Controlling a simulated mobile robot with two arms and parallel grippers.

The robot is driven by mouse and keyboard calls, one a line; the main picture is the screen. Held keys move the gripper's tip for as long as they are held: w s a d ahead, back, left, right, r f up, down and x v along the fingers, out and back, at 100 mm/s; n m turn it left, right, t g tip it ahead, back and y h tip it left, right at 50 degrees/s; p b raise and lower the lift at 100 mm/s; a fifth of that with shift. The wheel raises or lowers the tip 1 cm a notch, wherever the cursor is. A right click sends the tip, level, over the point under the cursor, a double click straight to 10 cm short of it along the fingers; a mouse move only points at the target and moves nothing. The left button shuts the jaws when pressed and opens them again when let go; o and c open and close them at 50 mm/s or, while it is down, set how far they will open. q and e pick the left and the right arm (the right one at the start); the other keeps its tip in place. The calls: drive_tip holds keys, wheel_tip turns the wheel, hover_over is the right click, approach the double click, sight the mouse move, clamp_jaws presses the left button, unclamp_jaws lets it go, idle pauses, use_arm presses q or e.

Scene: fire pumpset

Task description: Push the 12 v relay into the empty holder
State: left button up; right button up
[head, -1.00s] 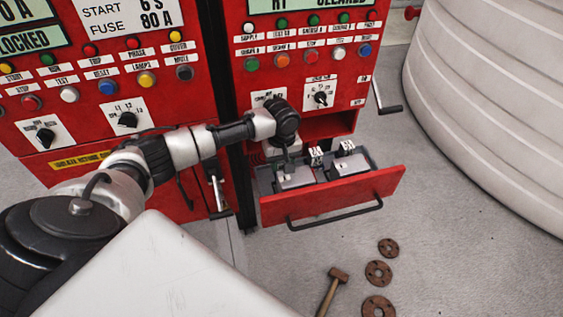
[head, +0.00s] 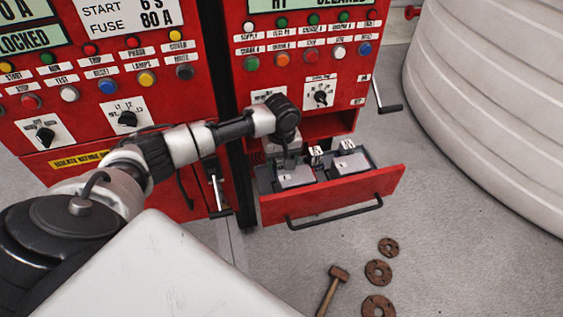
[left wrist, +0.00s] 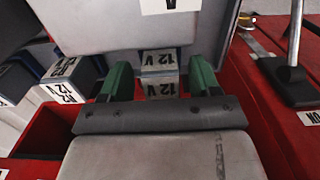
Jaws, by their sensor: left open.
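A relay block marked 12 V (left wrist: 160,87) shows between the green fingertips of my left gripper (left wrist: 161,79) in the left wrist view. The fingers stand apart on either side of it; whether they touch it cannot be told. In the head view my left gripper (head: 281,148) points down at the back left of the open red drawer (head: 335,196), largely hidden by my wrist. I cannot make out which holder is empty. My right gripper is not in view.
The drawer holds grey units (head: 295,177) and has a black front handle (head: 335,216). Red control cabinets (head: 300,75) rise behind it. A crank handle (head: 388,105) sticks out at the right. A hammer (head: 333,287) and rusty flanges (head: 378,273) lie on the floor.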

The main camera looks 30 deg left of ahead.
use_arm(q)
wheel_tip(320, 180, up, 11)
idle(0.3)
idle(0.5)
